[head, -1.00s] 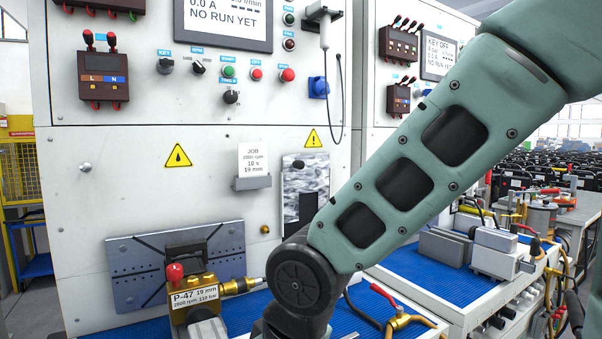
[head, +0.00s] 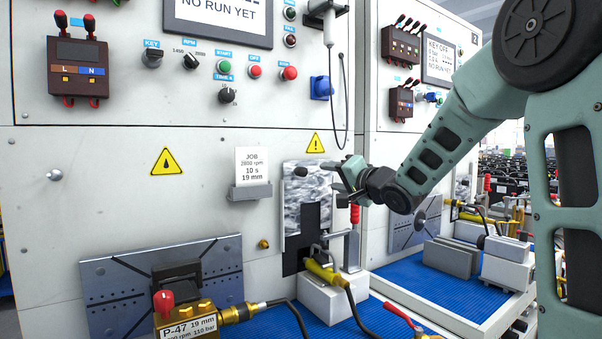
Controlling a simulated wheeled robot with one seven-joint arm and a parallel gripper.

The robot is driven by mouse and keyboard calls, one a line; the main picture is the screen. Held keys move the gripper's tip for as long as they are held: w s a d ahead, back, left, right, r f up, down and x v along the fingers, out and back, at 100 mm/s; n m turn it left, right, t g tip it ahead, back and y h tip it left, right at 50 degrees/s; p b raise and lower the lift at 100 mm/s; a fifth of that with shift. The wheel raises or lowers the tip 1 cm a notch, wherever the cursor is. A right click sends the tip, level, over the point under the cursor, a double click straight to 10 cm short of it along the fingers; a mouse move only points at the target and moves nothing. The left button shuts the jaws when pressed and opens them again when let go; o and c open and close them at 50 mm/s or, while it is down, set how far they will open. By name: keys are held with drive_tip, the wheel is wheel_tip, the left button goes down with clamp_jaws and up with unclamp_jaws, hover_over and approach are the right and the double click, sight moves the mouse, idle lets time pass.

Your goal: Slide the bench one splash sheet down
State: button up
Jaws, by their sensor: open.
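The splash sheet of the near bench (head: 293,211) is a mottled grey-white panel on the white front, right of the job card. A dark knob (head: 300,171) sits near its top. A dark upright opening shows at the sheet's lower right. My gripper (head: 336,178) is open and empty, just right of the knob, its fingers pointing left towards the sheet. It overlaps the sheet's right edge in the picture. I cannot tell how far it stands in front of the sheet.
A red-handled clamp (head: 353,234) stands close below my gripper. A yellow fitting with a black hose (head: 325,271) lies on a white block under the sheet. The P-47 pump (head: 186,320) is at the lower left. Blue matting (head: 290,318) covers the bench top.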

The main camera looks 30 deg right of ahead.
sight(304, 172)
drive_tip(key=w, duration=0.5)
drive_tip(key=w+p, duration=0.1)
drive_tip(key=w, duration=0.3)
drive_tip(key=w+p, duration=0.1)
drive_tip(key=w, duration=0.4)
drive_tip(key=shift+w+a, duration=0.25)
drive_tip(key=shift+w, duration=0.05)
